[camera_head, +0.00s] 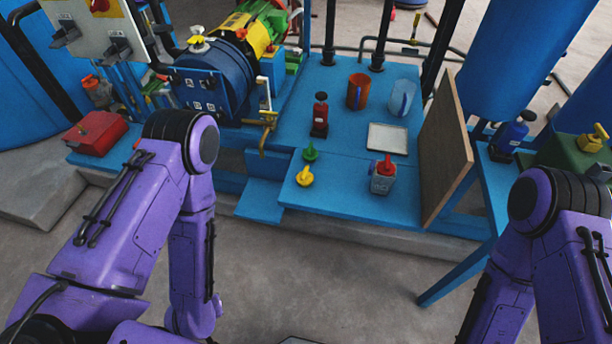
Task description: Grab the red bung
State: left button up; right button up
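A red bung (386,163) sits upright in the top of a small grey container (382,183), near the front right of the blue table (345,190). A green bung (310,152) and a yellow bung (304,177) stand on the table to the left of it. My two purple arms come in at the lower left and lower right. Both bend down out of the picture, so neither gripper shows. Nothing covers the red bung.
A red bottle (320,117), an orange mug (358,92), a clear mug (401,97) and a white tray (388,139) stand behind the bung. An upright wooden board (446,150) borders the table's right side. The front table edge is clear.

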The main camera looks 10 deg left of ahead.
aim_at(384, 167)
jog(key=k, duration=0.5)
jog(key=z, duration=1.65)
jog(key=i, duration=1.25)
jog(key=u, duration=2.25)
